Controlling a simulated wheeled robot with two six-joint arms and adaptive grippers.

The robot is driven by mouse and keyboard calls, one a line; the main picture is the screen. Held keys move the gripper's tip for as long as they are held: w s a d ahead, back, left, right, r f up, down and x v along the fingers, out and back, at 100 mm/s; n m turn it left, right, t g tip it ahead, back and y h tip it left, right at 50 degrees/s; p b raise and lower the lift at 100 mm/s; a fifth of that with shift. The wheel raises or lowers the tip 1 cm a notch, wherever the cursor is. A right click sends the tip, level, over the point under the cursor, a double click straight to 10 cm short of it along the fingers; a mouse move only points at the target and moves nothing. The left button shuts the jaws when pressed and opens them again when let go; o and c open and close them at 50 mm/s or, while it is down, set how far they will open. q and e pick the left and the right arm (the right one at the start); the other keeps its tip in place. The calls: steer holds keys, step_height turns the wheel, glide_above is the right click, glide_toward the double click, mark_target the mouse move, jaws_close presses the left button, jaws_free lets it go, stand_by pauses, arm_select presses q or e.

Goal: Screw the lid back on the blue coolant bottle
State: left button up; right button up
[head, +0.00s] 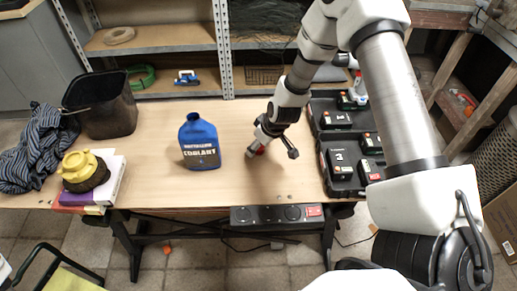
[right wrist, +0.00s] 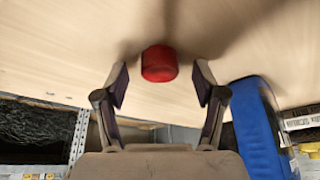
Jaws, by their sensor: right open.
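The blue coolant bottle (head: 199,146) stands upright on the wooden workbench, its neck uncovered at the top. In the right wrist view, part of the bottle's blue side (right wrist: 258,130) shows at the right, beside one finger. The red lid (right wrist: 159,63) sits on the bench surface, just beyond and between my open fingertips. In the head view, the red lid (head: 260,150) is mostly hidden by my gripper. My right gripper (head: 257,154) is low over the bench, right of the bottle, with fingers spread and nothing held. My left gripper is not in view.
An open black case (head: 329,150) with power tools lies right of my gripper. At the left are a black bin (head: 101,104), a striped cloth (head: 38,145), and a yellow object (head: 83,166) on books (head: 105,180). The bench front is mostly clear.

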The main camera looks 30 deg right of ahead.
steer(key=c, duration=0.8)
step_height(320, 180, up, 4)
steer(key=shift+f+p, duration=0.25)
steer(key=shift+p, duration=0.95)
steer(key=s+a, duration=0.2)
steer(key=s, duration=0.2)
steer(key=s+a+r+b, duration=0.1)
steer(key=s+a, duration=0.2)
steer(key=s, duration=0.1)
steer(key=s+a+b, duration=0.1)
steer(key=s+a, duration=0.1)
steer(key=s, duration=0.2)
steer(key=shift+s+a+r, duration=0.25)
steer(key=shift+s+a, duration=0.1)
steer(key=shift+a, duration=0.05)
steer(key=shift+s+a, duration=0.25)
steer(key=shift+s, duration=0.2)
